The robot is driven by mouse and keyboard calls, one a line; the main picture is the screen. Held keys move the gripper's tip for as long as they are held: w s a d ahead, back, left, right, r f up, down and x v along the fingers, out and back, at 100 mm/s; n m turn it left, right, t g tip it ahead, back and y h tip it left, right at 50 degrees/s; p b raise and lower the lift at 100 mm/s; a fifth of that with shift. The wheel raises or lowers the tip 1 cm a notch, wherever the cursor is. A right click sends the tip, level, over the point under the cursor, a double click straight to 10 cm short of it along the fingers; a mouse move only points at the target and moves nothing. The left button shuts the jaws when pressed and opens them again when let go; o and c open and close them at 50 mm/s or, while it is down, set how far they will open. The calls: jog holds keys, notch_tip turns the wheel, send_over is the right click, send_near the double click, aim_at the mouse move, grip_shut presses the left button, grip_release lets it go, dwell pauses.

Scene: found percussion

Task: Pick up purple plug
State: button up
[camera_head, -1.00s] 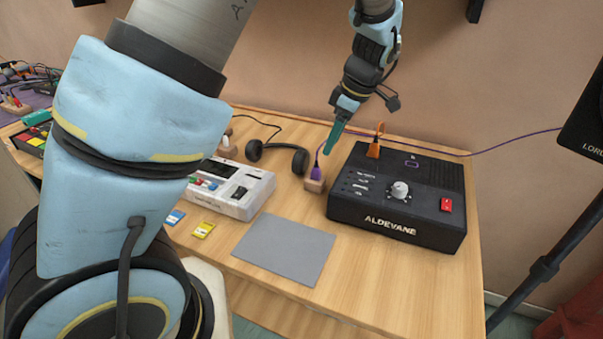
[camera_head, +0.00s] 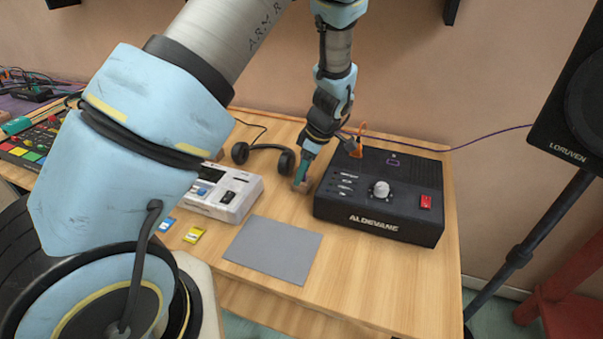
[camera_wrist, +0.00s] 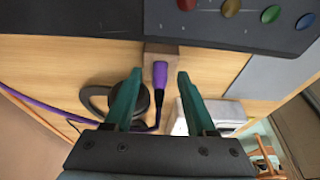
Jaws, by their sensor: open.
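The purple plug (camera_wrist: 160,76) shows in the wrist view, set at a small wooden block (camera_wrist: 160,49), with its purple cable running off to the left. My gripper (camera_wrist: 153,85) is open, its two teal fingers on either side of the plug with gaps between. In the head view my gripper (camera_head: 301,171) is low at the wooden block (camera_head: 303,186), left of the black ALDEVANE box. There the plug is hidden behind my fingers.
The black ALDEVANE box (camera_head: 378,203) stands close to the right of my gripper, with an orange plug (camera_head: 357,148) in its top. Headphones (camera_head: 240,152) and a white device (camera_head: 225,193) lie to the left. A grey mat (camera_head: 273,250) lies in front.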

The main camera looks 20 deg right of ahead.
grip_shut()
dwell(0.4)
